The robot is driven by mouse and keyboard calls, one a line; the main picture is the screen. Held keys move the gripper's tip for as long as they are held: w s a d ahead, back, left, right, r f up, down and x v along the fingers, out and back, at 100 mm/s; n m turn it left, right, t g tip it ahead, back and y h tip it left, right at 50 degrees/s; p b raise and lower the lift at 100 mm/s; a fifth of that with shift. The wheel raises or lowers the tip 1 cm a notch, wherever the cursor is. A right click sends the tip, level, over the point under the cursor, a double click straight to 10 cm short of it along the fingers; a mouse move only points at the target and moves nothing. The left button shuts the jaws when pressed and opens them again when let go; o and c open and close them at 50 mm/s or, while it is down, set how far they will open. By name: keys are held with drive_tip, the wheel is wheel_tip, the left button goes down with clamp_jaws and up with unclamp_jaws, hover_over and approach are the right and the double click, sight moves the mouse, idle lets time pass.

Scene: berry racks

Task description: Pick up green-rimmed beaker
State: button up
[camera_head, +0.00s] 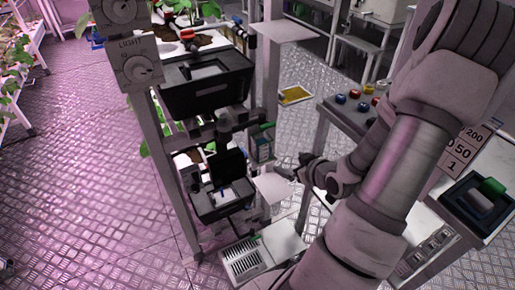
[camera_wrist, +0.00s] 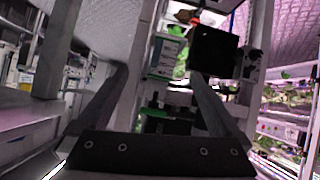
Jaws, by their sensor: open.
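A small pale container with a green top edge (camera_head: 262,149), which looks like the green-rimmed beaker, stands at the rack's right side in the head view, above a small pale shelf. In the wrist view, a pale container with teal bands (camera_wrist: 167,52) shows ahead between the finger lines and seems to be the same one. My gripper (camera_head: 293,168) is open and empty, to the right of the container and slightly lower, apart from it. In the wrist view the two fingers (camera_wrist: 158,73) are spread wide. The container's base is not clear.
The rack's black trays (camera_head: 205,98) and upright posts stand close left of the gripper. A bench with coloured knobs (camera_head: 355,100) is behind it. At far right a black device (camera_head: 478,205) holds a green-and-white object.

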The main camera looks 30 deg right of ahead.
sight(266, 145)
drive_tip(key=w+f+t+b, duration=0.1)
drive_tip(key=w+b, duration=0.1)
drive_tip(key=w, duration=0.1)
drive_tip(key=w+f+m+t+b, duration=0.1)
drive_tip(key=w+b, duration=0.1)
drive_tip(key=w, duration=0.2)
drive_tip(key=w+a+f+b, duration=0.1)
drive_tip(key=w+b, duration=0.1)
drive_tip(key=w, duration=0.2)
drive_tip(key=shift+w+t+b, duration=0.1)
drive_tip(key=shift+t+b, duration=0.25)
drive_tip(key=shift+t, duration=0.05)
drive_tip(key=shift+m, duration=0.3)
drive_tip(key=shift+d+b+x, duration=0.15)
drive_tip(key=shift+b+x, duration=0.4)
drive_tip(key=shift+x, duration=0.8)
drive_tip(key=shift+d+b+x, duration=0.15)
drive_tip(key=shift+b+x, duration=0.35)
drive_tip(key=shift+x, duration=0.85)
drive_tip(key=shift+c, duration=0.2)
drive_tip(key=shift+r, duration=0.1)
drive_tip(key=c, duration=1.4)
drive_tip(key=shift+c, duration=0.2)
